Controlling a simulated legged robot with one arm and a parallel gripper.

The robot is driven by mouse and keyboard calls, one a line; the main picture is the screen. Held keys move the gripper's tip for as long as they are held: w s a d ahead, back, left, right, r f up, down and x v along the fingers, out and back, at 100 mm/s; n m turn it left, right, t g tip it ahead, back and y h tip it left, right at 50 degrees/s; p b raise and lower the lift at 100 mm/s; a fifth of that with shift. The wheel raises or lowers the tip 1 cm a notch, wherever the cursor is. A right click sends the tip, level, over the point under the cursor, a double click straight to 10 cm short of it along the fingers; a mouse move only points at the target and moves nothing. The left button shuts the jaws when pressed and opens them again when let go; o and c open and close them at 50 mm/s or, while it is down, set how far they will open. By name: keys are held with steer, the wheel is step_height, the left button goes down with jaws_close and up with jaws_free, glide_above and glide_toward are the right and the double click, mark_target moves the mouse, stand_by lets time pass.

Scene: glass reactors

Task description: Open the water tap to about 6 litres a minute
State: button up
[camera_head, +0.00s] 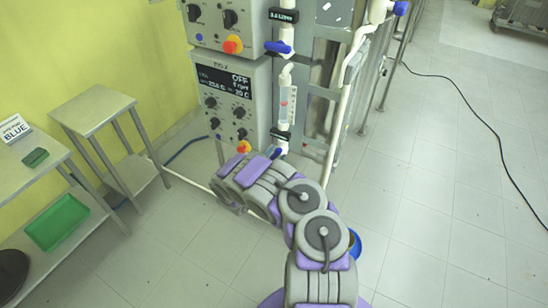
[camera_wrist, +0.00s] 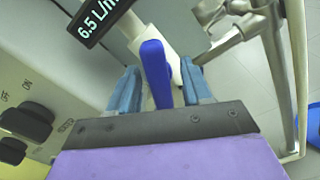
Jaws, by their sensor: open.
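The water tap's blue lever (camera_wrist: 156,72) stands between the two light-blue fingers of my gripper (camera_wrist: 158,78) in the wrist view. The lever is on a white pipe. In the head view my arm reaches the foot of this pipe, below the lower flow tube (camera_head: 288,103), and largely hides the tap.
A control box (camera_head: 232,100) with knobs and a red-yellow button stands left of the pipe. Another blue tap (camera_head: 278,47) is above. Metal frame posts rise at right. Small tables (camera_head: 95,108) stand left, and a black cable (camera_head: 470,92) crosses open floor at right.

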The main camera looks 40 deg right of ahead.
steer(key=shift+a, duration=0.1)
steer(key=p+v, duration=0.4)
steer(key=v, duration=1.3)
steer(key=s+d+r+m+g+h, duration=0.1)
steer(key=d+r+m+g, duration=0.15)
steer(key=r, duration=0.25)
steer(key=s+d+r+m+g+h, duration=0.1)
steer(key=d+r+h, duration=0.15)
steer(key=r, duration=0.25)
steer(key=s+d+r+m+g+y, duration=0.25)
steer(key=s+r+m+g, duration=0.35)
steer(key=s+r, duration=0.3)
steer(key=s+d+r+m+g+y, duration=0.1)
steer(key=s+r+m+g+y, duration=0.2)
steer(key=s+r+m+g, duration=0.6)
steer(key=s+a+r+t+y, duration=0.4)
steer(key=s+a+t+y, duration=0.1)
steer(key=s+a+y, duration=0.3)
steer(key=s+a+n+t+y, duration=0.1)
steer(key=s+a+t+y, duration=0.1)
steer(key=a, duration=0.8)
steer(key=s+a+t+y, duration=0.3)
steer(key=s+a+y, duration=0.1)
steer(key=a, duration=0.6)
steer(key=shift+s+a+f+n+y, duration=0.25)
steer(key=shift+s+a+n+y, duration=0.1)
steer(key=shift+s, duration=0.5)
